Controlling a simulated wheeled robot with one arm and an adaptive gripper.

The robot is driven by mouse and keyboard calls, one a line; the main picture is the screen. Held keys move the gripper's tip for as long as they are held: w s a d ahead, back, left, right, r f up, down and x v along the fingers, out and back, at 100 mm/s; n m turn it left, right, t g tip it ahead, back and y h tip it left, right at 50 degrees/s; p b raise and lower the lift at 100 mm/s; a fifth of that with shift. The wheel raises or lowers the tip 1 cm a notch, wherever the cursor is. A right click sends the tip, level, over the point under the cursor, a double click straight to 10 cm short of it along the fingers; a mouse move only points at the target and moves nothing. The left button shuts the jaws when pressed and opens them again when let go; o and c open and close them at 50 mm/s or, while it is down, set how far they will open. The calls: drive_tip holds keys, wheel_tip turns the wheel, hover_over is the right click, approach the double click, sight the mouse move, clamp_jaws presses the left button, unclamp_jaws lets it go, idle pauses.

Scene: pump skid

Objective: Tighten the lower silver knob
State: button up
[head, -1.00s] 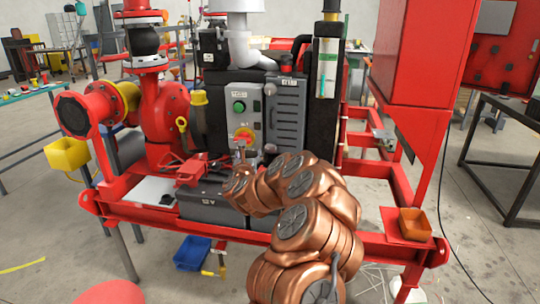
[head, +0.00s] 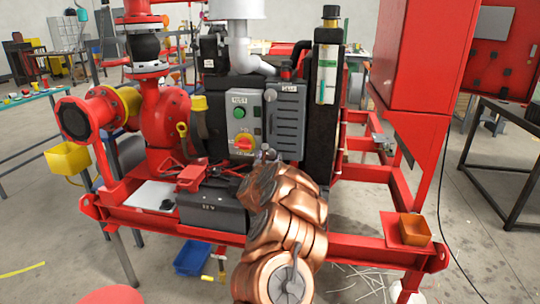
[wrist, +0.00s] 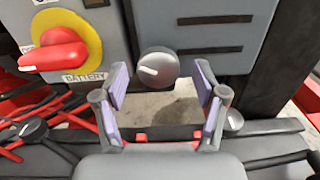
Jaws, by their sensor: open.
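In the head view my gripper (head: 265,154) is in front of the panel's lower right, and the lower knob is too small or covered to make out. Another silver knob (head: 270,94) sits higher on the same panel.
Left of the knob is a red battery switch (wrist: 55,50) on a yellow disc. Below the panel stand a dark 12 V battery (head: 212,212) and red cables (wrist: 40,130).

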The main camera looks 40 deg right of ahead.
drive_tip(key=shift+w+d, duration=0.4)
drive_tip(key=shift+d, duration=0.05)
drive_tip(key=shift+c, duration=0.2)
drive_tip(key=c, duration=1.1)
